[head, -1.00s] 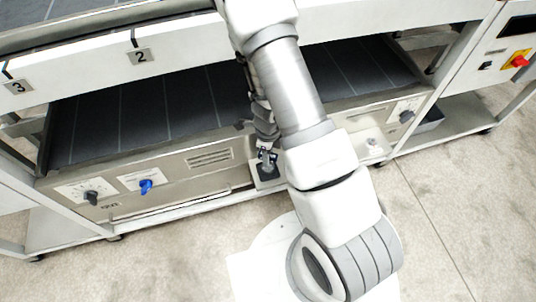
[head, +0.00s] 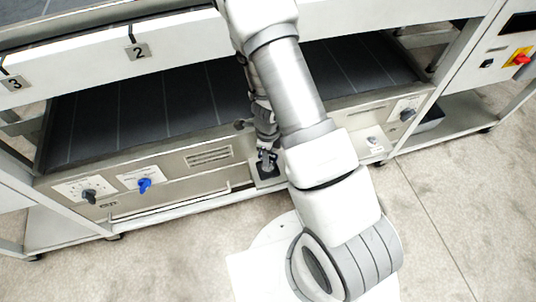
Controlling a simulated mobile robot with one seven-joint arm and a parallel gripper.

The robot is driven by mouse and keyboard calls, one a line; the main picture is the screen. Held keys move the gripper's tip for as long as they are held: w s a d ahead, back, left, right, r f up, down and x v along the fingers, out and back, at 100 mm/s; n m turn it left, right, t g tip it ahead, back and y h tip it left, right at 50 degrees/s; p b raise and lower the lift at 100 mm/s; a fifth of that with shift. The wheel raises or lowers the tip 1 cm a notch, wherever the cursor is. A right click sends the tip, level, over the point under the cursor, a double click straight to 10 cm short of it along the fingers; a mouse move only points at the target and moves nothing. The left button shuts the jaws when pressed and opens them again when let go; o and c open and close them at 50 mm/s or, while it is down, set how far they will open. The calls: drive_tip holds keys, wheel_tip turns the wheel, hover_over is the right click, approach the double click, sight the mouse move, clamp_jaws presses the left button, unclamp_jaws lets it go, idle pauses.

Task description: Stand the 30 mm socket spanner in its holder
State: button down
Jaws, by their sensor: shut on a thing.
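My gripper (head: 267,154) points down at the front of the machine, left of my forearm. It is shut on a small grey thing, most likely the socket spanner (head: 267,166), though it is too small here to read its shape or size. The spanner's lower end is over or in a dark, square, pale-edged holder (head: 261,184) on the machine's front. I cannot tell whether it is seated or just above. My arm hides the holder's right side.
The front panel carries a black knob (head: 89,195), a blue knob (head: 145,185) and a vent (head: 209,157). A dark sheeter bed (head: 130,110) lies behind it, under a white beam (head: 185,38). A red switch (head: 521,59) is at far right. The floor in front is clear.

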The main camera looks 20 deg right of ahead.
idle(0.3)
drive_tip(key=c, duration=0.5)
unclamp_jaws()
drive_tip(key=o, duration=0.5)
drive_tip(key=shift+c, duration=0.2)
drive_tip(key=shift+r, duration=0.1)
wheel_tip(320, 180, up, 7)
drive_tip(key=p, duration=0.7)
